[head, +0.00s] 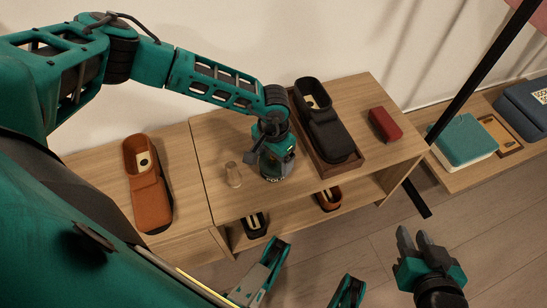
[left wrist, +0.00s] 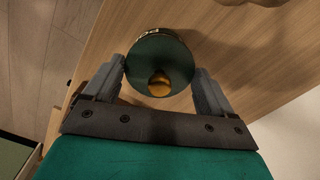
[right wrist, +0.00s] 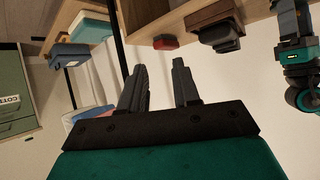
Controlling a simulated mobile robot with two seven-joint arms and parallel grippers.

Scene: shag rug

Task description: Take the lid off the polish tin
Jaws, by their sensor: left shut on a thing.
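The polish tin (head: 274,178) stands on the wooden bench, mostly hidden under my left gripper in the head view; a strip of its pale lettering shows. In the left wrist view its round dark green lid (left wrist: 142,62) carries a gold knob (left wrist: 160,85). My left gripper (left wrist: 160,75) points down with a finger on each side of the lid, shut on it. A gap between lid and tin cannot be made out. My right gripper (head: 416,243) is in the air right of the bench, empty; its fingers stand apart in the right wrist view (right wrist: 158,85).
A small pale translucent object (head: 233,175) stands just left of the tin. A brown shoe (head: 150,197) lies left. A black pole (head: 470,75) crosses at right.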

